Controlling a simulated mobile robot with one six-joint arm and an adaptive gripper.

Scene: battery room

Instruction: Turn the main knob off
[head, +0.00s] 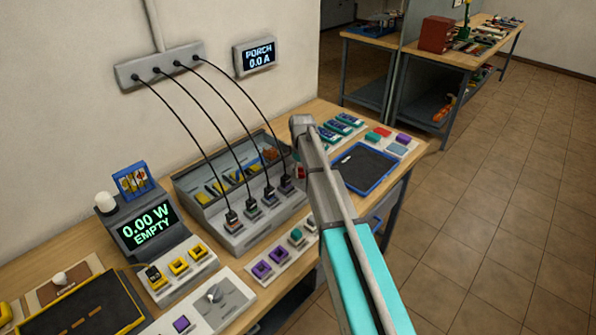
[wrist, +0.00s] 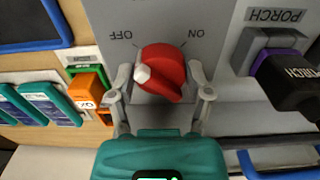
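The red main knob (wrist: 165,70) is in the middle of the wrist view, on a grey panel with OFF and ON labels that read upside down. Its white tip faces left, on the OFF side. My gripper (wrist: 161,78) has one finger on each side of the knob, and both fingertips appear to touch it. In the head view my arm hides the gripper and most of the knob.
An orange block (wrist: 88,90) is left. In the head view, the meter (head: 148,225) reads 0.00 W EMPTY and the PORCH display (head: 258,55) reads 0.0 A. Black cables hang behind the arm.

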